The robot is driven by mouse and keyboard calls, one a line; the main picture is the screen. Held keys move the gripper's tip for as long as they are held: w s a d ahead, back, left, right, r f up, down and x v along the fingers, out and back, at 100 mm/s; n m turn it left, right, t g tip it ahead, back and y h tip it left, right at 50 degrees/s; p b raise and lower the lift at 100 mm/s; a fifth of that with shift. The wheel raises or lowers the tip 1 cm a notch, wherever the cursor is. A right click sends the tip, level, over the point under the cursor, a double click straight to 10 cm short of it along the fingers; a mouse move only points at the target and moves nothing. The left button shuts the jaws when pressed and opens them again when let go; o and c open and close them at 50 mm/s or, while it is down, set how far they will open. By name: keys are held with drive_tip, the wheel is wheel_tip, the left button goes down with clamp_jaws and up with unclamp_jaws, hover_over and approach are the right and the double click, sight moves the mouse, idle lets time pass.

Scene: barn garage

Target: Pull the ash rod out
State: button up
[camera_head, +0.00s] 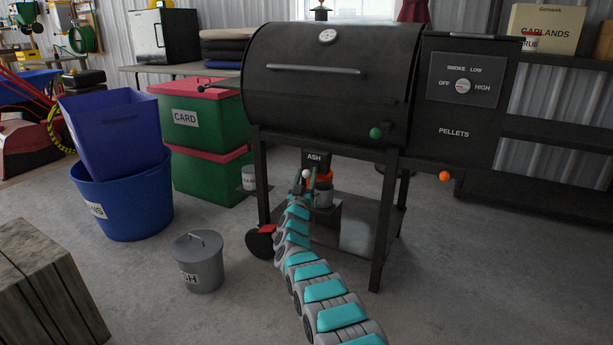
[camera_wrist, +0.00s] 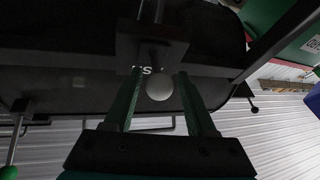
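The ash rod shows as a pale round knob (camera_head: 305,173) below the ASH label (camera_head: 314,157) under the black grill. In the wrist view the knob (camera_wrist: 159,88) lies between my two green fingers, with a gap on both sides. My gripper (camera_head: 311,177) is open under the grill body, at the knob; in the wrist view my gripper (camera_wrist: 157,76) points at the dark ash box (camera_wrist: 160,45). I cannot make out the rod's shaft behind the knob.
The black grill (camera_head: 330,90) stands on legs with a lower shelf. A grey lidded ash bin (camera_head: 199,265) stands on the floor at left.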

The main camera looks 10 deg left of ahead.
clamp_jaws()
idle(1.1)
